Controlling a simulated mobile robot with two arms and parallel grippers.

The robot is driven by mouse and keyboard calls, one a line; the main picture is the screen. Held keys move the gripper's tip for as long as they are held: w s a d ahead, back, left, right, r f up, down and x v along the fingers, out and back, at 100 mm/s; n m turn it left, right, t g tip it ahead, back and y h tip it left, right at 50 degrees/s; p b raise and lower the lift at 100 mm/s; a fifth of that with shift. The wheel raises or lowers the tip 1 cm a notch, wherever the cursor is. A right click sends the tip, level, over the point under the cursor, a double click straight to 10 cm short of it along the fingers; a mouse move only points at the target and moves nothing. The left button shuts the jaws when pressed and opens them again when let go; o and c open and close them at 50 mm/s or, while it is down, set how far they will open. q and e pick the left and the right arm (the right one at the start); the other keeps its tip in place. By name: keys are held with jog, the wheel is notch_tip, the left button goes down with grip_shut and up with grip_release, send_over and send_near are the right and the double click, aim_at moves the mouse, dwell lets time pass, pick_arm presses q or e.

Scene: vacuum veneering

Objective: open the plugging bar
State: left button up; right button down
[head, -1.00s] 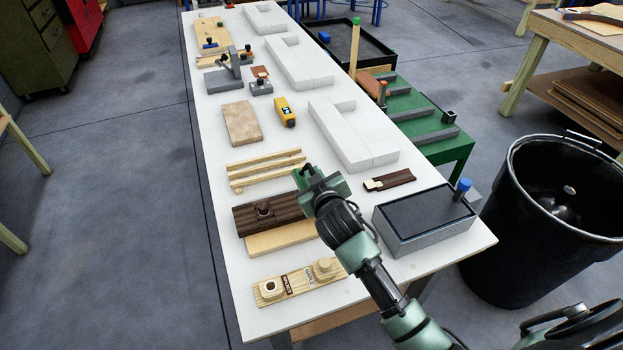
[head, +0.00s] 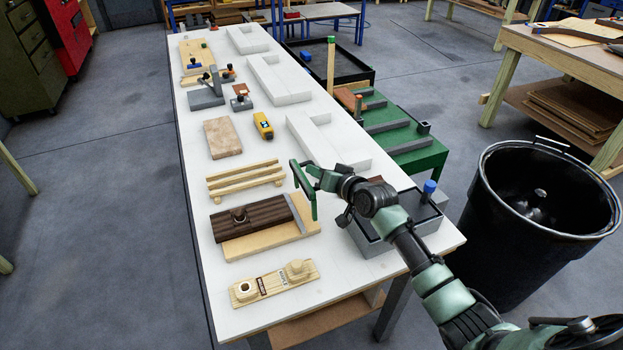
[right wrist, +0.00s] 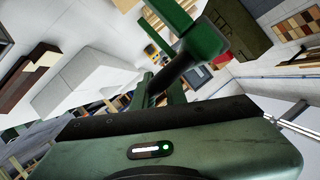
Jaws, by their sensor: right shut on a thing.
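My right gripper (head: 304,190) is raised over the table, right of the pale wooden slats (head: 243,180) and the dark brown ribbed block (head: 255,215), apart from both. In the right wrist view its green fingers are shut on a dark bar-like thing (right wrist: 180,72); its ends are partly hidden by the fingers. I cannot tell for certain which thing is the plugging bar. The slats lie nearly parallel on small supports. The ribbed block lies on a pale board (head: 245,250), with a grey strip (head: 296,214) along its right edge. My left gripper is out of view.
A labelled wooden board with two knobs (head: 273,284) lies at the near edge. A grey box (head: 374,240) stands on the right, partly behind my arm. A black bin (head: 545,220) stands right of the table. White blocks (head: 320,145) and a yellow tool (head: 263,126) lie farther back.

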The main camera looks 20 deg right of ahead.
jog(key=shift+d+f+b, duration=0.3)
jog(key=shift+d+b, duration=0.2)
jog(key=shift+d, duration=0.1)
jog(key=shift+d+f, duration=0.1)
jog(key=c, duration=1.7)
grip_release()
jog(key=shift+s, duration=0.1)
jog(key=b+v, duration=0.1)
jog(key=v, duration=0.6)
jog(key=shift+s+d, duration=0.15)
jog(key=shift+s, duration=0.15)
